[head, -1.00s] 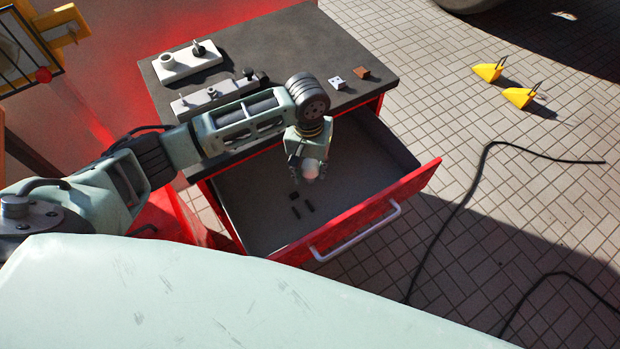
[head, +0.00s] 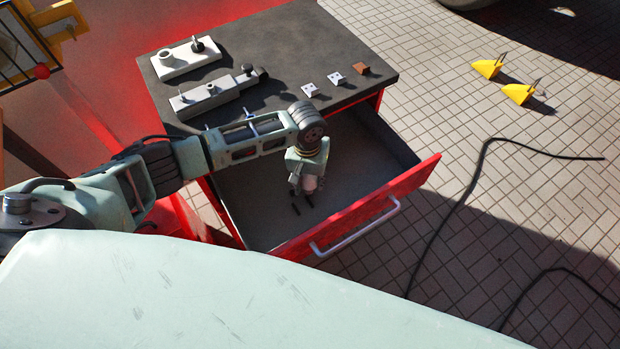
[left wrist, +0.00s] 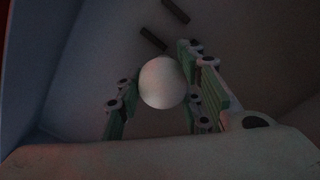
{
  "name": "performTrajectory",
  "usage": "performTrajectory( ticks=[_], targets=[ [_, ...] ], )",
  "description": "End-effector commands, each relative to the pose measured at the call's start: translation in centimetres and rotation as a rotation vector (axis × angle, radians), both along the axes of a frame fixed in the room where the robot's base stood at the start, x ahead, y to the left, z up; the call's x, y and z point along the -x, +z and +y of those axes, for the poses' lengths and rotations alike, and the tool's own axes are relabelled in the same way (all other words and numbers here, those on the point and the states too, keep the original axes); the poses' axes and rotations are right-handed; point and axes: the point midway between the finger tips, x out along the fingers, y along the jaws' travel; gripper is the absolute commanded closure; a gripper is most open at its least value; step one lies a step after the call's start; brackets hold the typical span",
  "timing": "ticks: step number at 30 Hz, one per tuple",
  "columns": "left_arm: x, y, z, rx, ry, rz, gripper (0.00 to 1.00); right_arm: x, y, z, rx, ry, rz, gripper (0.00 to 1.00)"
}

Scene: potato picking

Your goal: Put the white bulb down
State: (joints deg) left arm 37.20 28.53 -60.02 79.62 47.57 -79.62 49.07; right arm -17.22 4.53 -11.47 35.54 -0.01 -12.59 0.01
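The white bulb (head: 311,183) is at the tip of my left gripper (head: 308,190), inside the open red drawer. In the left wrist view, the round white bulb (left wrist: 163,82) sits between the green finger pads of the left gripper (left wrist: 160,100), which look closed around it. The gripper points down over the grey drawer floor (head: 352,172). Whether the bulb touches the floor cannot be told. My right gripper is not in view.
Dark bars (left wrist: 153,39) lie on the drawer floor beside the bulb. The drawer's red front (head: 385,200) has a white handle. On the dark tabletop (head: 290,40) are a white block with fittings (head: 185,62), a grey fixture (head: 212,95) and small cubes (head: 336,79).

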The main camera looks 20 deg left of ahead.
Motion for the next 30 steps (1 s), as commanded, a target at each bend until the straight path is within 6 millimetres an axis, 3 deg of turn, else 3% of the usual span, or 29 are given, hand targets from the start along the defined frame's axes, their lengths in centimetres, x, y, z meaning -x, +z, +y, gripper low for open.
performTrajectory(
  ticks=[6, 17, 20, 30],
  targets=[
    [0.0, 0.0, 0.0, 0.000, 0.000, 0.000, 0.47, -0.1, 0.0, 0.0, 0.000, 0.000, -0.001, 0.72],
    [0.0, 0.5, 0.0, 0.001, -0.001, -0.001, 0.47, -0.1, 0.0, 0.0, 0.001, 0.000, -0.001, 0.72],
    [-0.1, 1.8, 0.0, 0.002, -0.001, -0.002, 0.47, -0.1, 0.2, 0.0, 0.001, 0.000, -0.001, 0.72],
    [-0.1, 8.9, 0.2, 0.003, -0.002, -0.003, 0.47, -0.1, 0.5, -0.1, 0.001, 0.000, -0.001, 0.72]
  ],
)
